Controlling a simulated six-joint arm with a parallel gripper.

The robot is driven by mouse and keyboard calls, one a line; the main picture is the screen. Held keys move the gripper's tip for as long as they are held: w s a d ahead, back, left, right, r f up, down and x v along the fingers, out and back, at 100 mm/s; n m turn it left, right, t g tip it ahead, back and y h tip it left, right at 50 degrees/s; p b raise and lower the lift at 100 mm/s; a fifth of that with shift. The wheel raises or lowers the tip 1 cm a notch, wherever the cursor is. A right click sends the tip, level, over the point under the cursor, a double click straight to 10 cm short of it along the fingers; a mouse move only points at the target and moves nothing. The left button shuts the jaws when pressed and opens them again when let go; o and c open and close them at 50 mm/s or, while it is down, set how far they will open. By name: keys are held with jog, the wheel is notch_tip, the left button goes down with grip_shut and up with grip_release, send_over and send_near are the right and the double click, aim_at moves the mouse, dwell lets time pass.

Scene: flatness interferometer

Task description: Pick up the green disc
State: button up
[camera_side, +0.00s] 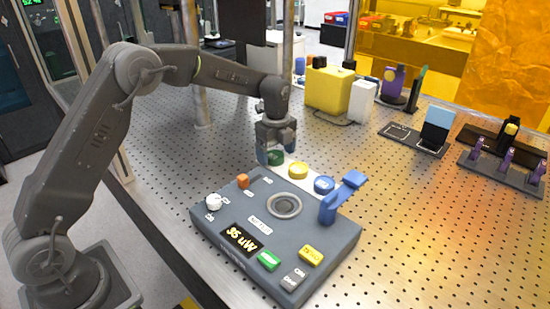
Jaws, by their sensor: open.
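The green disc (275,158) lies at the left end of a pale strip behind the grey instrument box. My gripper (274,157) points down right over it, with its fingers around or just in front of the disc. The fingers are open and partly hide the disc, and I cannot tell whether they touch it. A yellow disc (298,170) and a blue disc (324,184) lie in a row to the right of the green one.
The grey instrument box (208,230) has a round ring, a display, buttons and an upright blue lever (329,207) at its right. A yellow box (328,88) and a white block (362,101) stand behind.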

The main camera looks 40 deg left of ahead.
jog(key=shift+f, duration=0.3)
jog(key=shift+c, duration=0.4)
jog(key=c, duration=1)
jog(key=shift+o, duration=0.2)
jog(key=shift+r, duration=0.15)
